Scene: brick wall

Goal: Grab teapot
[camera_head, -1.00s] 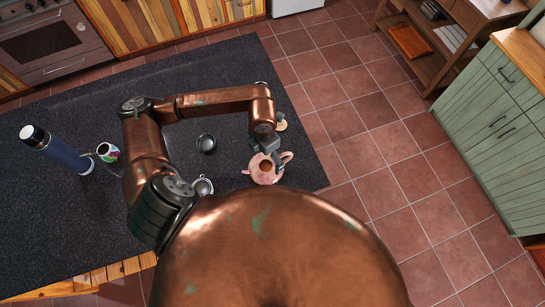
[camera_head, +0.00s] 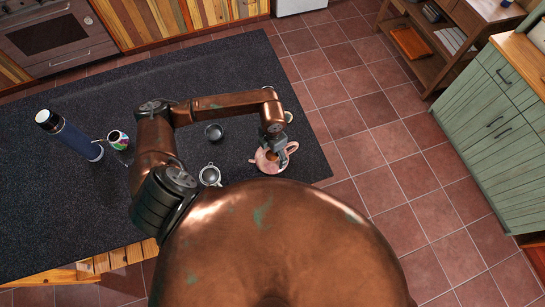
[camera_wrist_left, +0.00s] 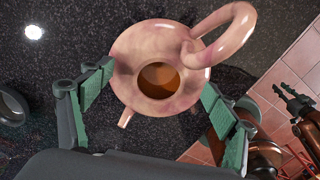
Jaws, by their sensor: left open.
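The pink marbled teapot (camera_head: 262,163) stands on the dark countertop near its right edge, its handle toward the right. In the left wrist view the teapot (camera_wrist_left: 140,50) shows its round brown opening, a looped handle at upper right and a short spout at lower left. My left gripper (camera_head: 276,151) is right over the teapot and partly covers it. In the wrist view its green-padded fingers (camera_wrist_left: 150,100) are spread wide, one on each side of the teapot, with nothing clamped. My right gripper (camera_wrist_left: 297,108) appears at the right edge of the wrist view; its jaw state is unclear.
A metal strainer cup (camera_head: 210,176) and a small dark bowl (camera_head: 214,132) stand left of the teapot. A blue flask (camera_head: 75,137) and a colourful mug (camera_head: 118,140) are farther left. The countertop (camera_head: 60,210) is otherwise mostly bare; tiled floor lies beyond its right edge.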

